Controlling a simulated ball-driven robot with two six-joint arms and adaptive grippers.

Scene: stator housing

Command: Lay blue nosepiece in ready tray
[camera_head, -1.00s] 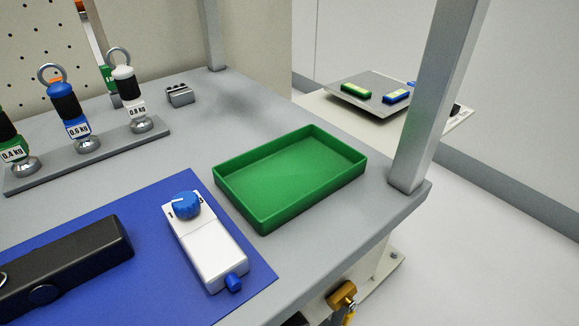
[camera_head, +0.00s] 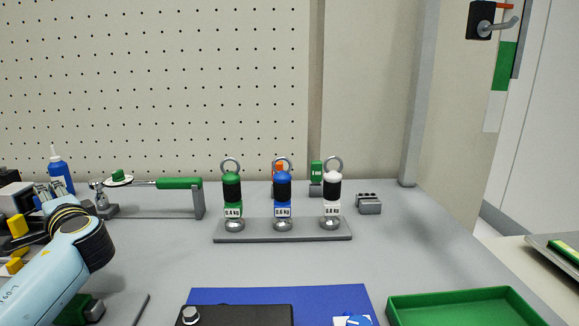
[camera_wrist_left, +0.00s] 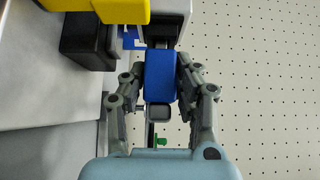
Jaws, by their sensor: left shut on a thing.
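My left gripper (camera_head: 47,190) is at the left of the bench, in front of the blue bottle (camera_head: 60,170). In the left wrist view my left gripper (camera_wrist_left: 163,64) is shut on a blue block-like piece, which I take to be the blue nosepiece (camera_wrist_left: 160,82). Its far end is close to a white-grey body (camera_wrist_left: 174,28); I cannot tell whether they touch. In the head view the piece is not clearly visible. The green tray (camera_head: 465,308), likely the ready tray, is at the lower right, empty where visible and cut off below. My right gripper is not in view.
A yellow part (camera_wrist_left: 115,8) and a black block (camera_wrist_left: 86,40) are close to the left gripper. A rack (camera_head: 290,236) with several weighted, ringed pieces stands mid-bench. A blue mat (camera_head: 240,295) bears a black device (camera_head: 245,315). The bench right of the rack is mostly clear.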

